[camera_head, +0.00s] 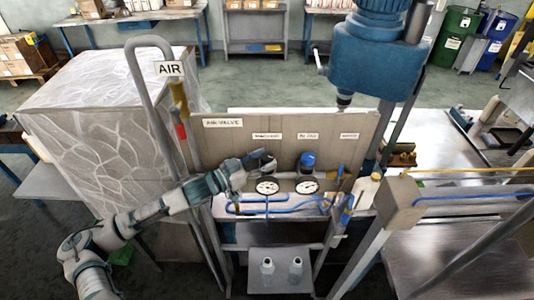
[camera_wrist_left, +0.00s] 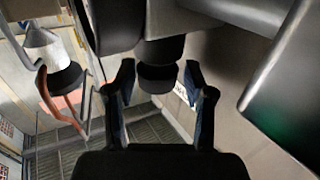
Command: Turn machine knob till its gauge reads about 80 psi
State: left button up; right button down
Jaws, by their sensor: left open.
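A panel labelled "AIR VALVE" (camera_head: 222,123) carries two round white gauges. A dark knob (camera_head: 268,162) sits above the left gauge (camera_head: 267,187), and a blue knob (camera_head: 307,160) sits above the right gauge (camera_head: 307,187). The needles are too small to read. My left gripper (camera_head: 255,163) is at the dark knob, partly covering it. In the left wrist view, the open fingers of my left gripper (camera_wrist_left: 160,72) stand on either side of a dark round knob (camera_wrist_left: 158,78), with gaps visible. My right gripper is not in view.
Blue hoses (camera_head: 275,210) run below the gauges. Two clear bottles (camera_head: 267,267) stand on a low shelf. A grey bent pipe (camera_head: 138,80) with an "AIR" sign rises near my left arm. A blue machine head (camera_head: 375,60) overhangs the panel's right side.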

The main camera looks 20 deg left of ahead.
pick_arm(q)
jog(key=shift+w+d, duration=0.5)
jog(key=shift+d, duration=0.05)
jog(key=c, duration=0.9)
